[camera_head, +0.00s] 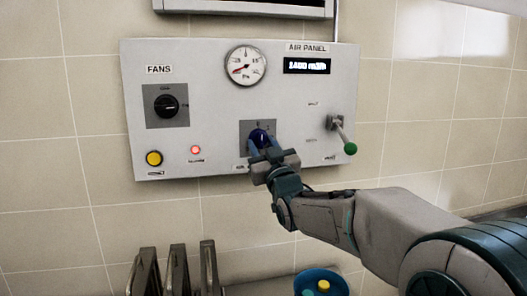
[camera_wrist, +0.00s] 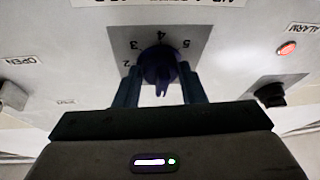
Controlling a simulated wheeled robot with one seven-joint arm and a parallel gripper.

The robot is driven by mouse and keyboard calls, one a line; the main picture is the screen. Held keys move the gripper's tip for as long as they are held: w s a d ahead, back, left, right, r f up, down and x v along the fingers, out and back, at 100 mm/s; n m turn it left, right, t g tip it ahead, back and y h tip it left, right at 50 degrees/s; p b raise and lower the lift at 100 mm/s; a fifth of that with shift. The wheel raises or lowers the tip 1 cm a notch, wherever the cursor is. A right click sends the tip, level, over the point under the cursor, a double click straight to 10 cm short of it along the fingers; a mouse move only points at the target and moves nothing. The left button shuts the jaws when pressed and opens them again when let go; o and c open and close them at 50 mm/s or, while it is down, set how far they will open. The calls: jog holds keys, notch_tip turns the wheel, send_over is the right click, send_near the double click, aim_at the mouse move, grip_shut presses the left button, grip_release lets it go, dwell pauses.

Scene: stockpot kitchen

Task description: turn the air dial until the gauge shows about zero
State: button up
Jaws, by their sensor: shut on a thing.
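The air dial (camera_head: 262,136) is a dark blue knob on a grey square plate, low in the middle of the wall panel. In the wrist view the dial (camera_wrist: 158,66) shows between my fingers, with numbers from 2 to 5 visible around it. My gripper (camera_head: 263,142) is shut on the dial, one finger on each side. The round gauge (camera_head: 245,66) is above it, with a red needle pointing to the lower left; its exact reading is too small to tell. A display (camera_head: 307,66) reads about 1400, blurred.
The panel (camera_head: 210,100) also bears a black fans knob (camera_head: 166,106), a yellow button (camera_head: 153,158), a lit red lamp (camera_head: 196,150) and a green-tipped lever (camera_head: 350,148) to the right. Upright metal racks (camera_head: 176,270) and a blue container (camera_head: 320,280) are below.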

jog(key=m+h+b, duration=0.2)
jog(key=m+b, duration=0.1)
jog(key=m+t+h+b, duration=0.1)
jog(key=m+b, duration=0.1)
jog(key=m, duration=0.2)
jog(key=a+m+h+b, duration=0.1)
jog(key=m+h+b, duration=0.1)
jog(key=m+b, duration=0.1)
jog(key=shift+s+m+t+h+b, duration=0.1)
jog(key=shift+m+t+h+b, duration=0.2)
jog(key=shift+m, duration=0.3)
jog(key=m+h, duration=0.1)
jog(key=m, duration=0.1)
jog(key=m+h+p, duration=0.1)
jog(key=m, duration=0.2)
jog(key=m+g+h+p, duration=0.1)
jog(key=m, duration=0.1)
jog(key=shift+a+r+h, duration=0.2)
jog(key=shift+r+h, duration=0.1)
jog(key=shift+r, duration=0.05)
jog(key=shift+s+r+m+g+h+p, duration=0.1)
jog(key=shift+m+g+h+p, duration=0.45)
jog(key=shift+m, duration=0.8)
jog(key=shift+m+g+h+p, duration=0.25)
jog(key=shift+m+p, duration=0.55)
jog(key=shift+m, duration=0.55)
jog(key=o, duration=1)
